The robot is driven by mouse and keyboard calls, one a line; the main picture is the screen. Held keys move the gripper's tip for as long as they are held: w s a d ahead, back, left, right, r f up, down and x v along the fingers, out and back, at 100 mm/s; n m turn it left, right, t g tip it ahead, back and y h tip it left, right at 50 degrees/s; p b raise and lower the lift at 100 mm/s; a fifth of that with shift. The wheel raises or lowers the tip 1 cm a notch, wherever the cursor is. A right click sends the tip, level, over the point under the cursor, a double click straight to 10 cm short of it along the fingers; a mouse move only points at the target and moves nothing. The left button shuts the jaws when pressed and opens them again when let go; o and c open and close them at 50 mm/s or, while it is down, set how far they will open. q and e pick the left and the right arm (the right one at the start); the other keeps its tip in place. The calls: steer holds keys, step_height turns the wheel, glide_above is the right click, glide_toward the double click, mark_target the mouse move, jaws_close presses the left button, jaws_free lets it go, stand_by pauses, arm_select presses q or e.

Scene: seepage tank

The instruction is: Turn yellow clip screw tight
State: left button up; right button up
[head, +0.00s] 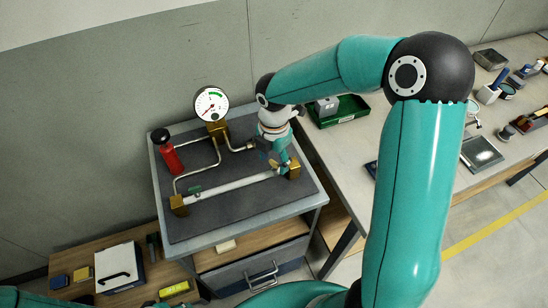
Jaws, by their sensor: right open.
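My right gripper (281,167) points down over the right end of a straight pale pipe (232,187), close to a brass block (294,170). It is open; I cannot tell whether its fingers touch anything. A yellow clip screw cannot be made out; my gripper hides that part of the pipe. The pipe runs from this block to another brass block (179,204) at the left. A small green piece (194,190) is at the pipe's left part. My left gripper is not in view.
A round gauge (211,104) stands at the back of the dark bench top (238,210), with a red cylinder (172,158) to its left. Thin bent tubes lie between. A green tray (344,117) and several tools lie on the right-hand table. The bench top's front is clear.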

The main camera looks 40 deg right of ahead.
steer(key=shift+f, duration=0.15)
steer(key=shift+c, duration=0.3)
jaws_close()
steer(key=shift+m, duration=0.4)
steer(key=m+b, duration=0.2)
steer(key=m, duration=0.2)
steer(key=shift+b, duration=0.35)
steer(key=m+b, duration=0.2)
steer(key=m, duration=0.4)
steer(key=shift+m+b, duration=0.3)
steer(key=m+b, duration=0.2)
steer(key=m, duration=0.4)
steer(key=m+b, duration=0.1)
steer(key=m, duration=0.5)
steer(key=shift+b, duration=0.35)
steer(key=shift+w, duration=0.1)
